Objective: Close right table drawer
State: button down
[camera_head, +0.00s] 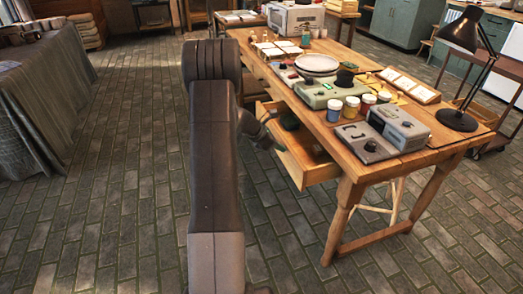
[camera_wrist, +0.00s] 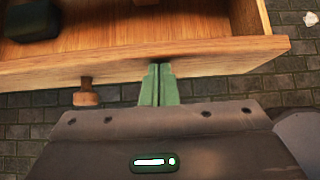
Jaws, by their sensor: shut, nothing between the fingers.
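The right table drawer (camera_head: 313,170) is pulled out from the near side of the wooden table (camera_head: 335,125). Its front board (camera_wrist: 220,57) and round wooden knob (camera_wrist: 86,94) show in the wrist view. My gripper (camera_wrist: 159,72) has its green fingers shut together with nothing between them. The fingertips are at the drawer's front board, to the right of the knob; I cannot tell for sure whether they touch it. A dark object (camera_wrist: 32,18) lies inside the drawer.
A cloth-covered table (camera_head: 40,110) stands at left. Brick floor (camera_head: 120,200) is clear between the tables.

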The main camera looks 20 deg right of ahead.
jog(key=d, duration=0.6)
jog(key=d+p, duration=0.1)
jog(key=d, duration=0.5)
jog(key=shift+w, duration=0.2)
jog(key=shift+a, duration=0.1)
